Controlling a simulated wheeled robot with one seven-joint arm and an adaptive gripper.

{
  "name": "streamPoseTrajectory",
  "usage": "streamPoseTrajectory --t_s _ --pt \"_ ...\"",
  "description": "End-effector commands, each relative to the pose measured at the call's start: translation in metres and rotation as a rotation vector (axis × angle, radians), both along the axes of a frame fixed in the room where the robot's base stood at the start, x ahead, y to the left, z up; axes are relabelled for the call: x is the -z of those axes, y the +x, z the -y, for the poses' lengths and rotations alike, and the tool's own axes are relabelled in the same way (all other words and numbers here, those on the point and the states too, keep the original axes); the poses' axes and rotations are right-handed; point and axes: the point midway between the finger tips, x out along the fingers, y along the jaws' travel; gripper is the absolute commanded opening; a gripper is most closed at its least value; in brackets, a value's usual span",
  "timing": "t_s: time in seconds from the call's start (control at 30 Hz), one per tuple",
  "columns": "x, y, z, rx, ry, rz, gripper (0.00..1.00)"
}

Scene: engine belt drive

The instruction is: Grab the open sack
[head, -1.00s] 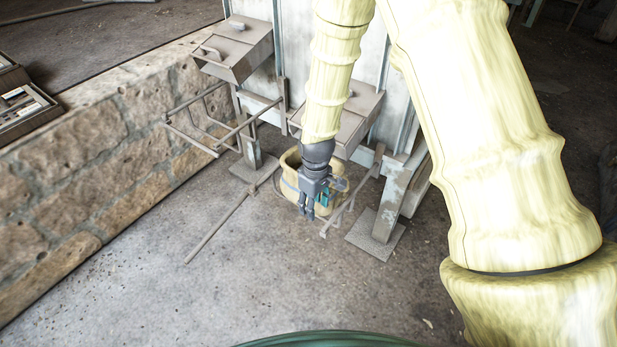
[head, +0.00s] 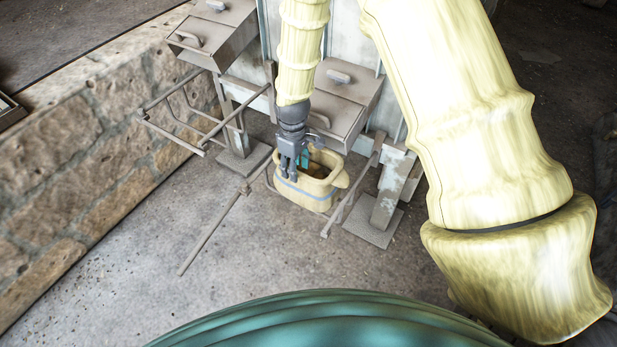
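The open sack (head: 308,194) is a cream-yellow, tub-like bag with a blue-grey band, standing upright on the floor below the metal boxes. Its mouth is open, and something brownish shows inside. My gripper (head: 290,176) points down at the sack's left rim, overlapping it in the picture. Its dark grey fingers hide part of the rim and the near left side. The fingers look a little apart, but I cannot tell whether the sack's wall lies between them.
Metal boxes with handles (head: 334,95) stand close behind the sack. Pipe frames (head: 205,130) are at its left, and a metal leg with a foot plate (head: 377,224) is at its right. A long rod (head: 212,232) slants across the floor. A stone wall (head: 75,160) bounds the left.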

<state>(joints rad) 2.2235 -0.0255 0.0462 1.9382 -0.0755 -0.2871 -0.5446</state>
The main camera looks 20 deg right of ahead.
Motion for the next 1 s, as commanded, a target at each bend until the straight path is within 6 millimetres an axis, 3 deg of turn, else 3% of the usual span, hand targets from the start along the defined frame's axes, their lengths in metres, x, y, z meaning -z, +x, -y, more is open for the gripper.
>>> streamPoseTrajectory --t_s 0.17,0.5,0.77,1.0 --pt "0.01 -0.002 0.002 0.001 0.0 0.0 0.46" --pt "0.05 -0.006 0.006 0.003 0.0 0.0 0.46" --pt "0.052 -0.006 0.006 0.003 0.0 0.001 0.46" --pt "0.052 -0.006 0.006 0.003 0.0 0.001 0.04"
